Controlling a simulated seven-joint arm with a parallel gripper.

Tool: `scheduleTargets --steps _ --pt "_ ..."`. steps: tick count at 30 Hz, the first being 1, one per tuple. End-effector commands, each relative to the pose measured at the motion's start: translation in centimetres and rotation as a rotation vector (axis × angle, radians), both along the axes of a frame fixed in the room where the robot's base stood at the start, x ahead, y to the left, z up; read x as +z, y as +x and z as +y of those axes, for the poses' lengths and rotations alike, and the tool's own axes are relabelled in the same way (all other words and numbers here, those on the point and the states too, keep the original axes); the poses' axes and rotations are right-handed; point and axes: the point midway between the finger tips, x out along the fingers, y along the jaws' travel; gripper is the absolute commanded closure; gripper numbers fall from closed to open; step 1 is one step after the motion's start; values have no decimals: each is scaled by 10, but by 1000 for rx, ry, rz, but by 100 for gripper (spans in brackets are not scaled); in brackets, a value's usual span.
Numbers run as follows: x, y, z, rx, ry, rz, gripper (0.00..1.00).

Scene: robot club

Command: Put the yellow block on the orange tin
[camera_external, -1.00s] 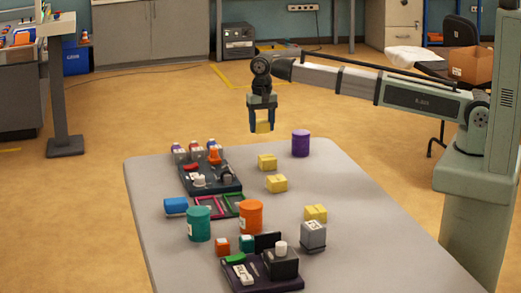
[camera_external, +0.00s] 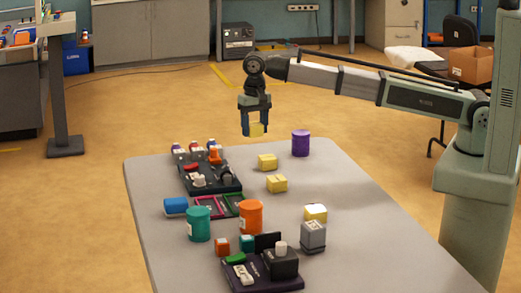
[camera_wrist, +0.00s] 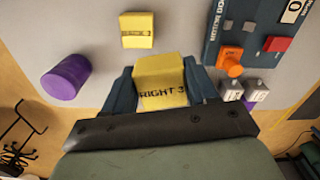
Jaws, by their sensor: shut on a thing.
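My gripper (camera_external: 256,131) is shut on a yellow block (camera_external: 257,130) and holds it in the air above the far part of the table. In the wrist view the held block (camera_wrist: 162,82) sits between the two fingers and shows the lettering "RIGHT 3". The orange tin (camera_external: 250,217) stands upright near the middle of the table, to the right of a teal tin (camera_external: 199,224). In the external view my gripper is well above and beyond the orange tin. The orange tin is not visible in the wrist view.
Other yellow blocks (camera_external: 267,162) (camera_external: 277,183) (camera_external: 315,213) lie on the table (camera_external: 350,200). A purple tin (camera_external: 301,143) stands at the far edge. Dark boards (camera_external: 225,185) (camera_external: 265,275) carry small parts.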

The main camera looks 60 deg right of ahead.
Motion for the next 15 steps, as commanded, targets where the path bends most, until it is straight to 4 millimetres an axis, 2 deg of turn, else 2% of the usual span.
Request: scheduleTargets --steps 1,15 --pt "2 -7 19 27 0 0 74" --pt "22 -77 165 244 0 -1 74"
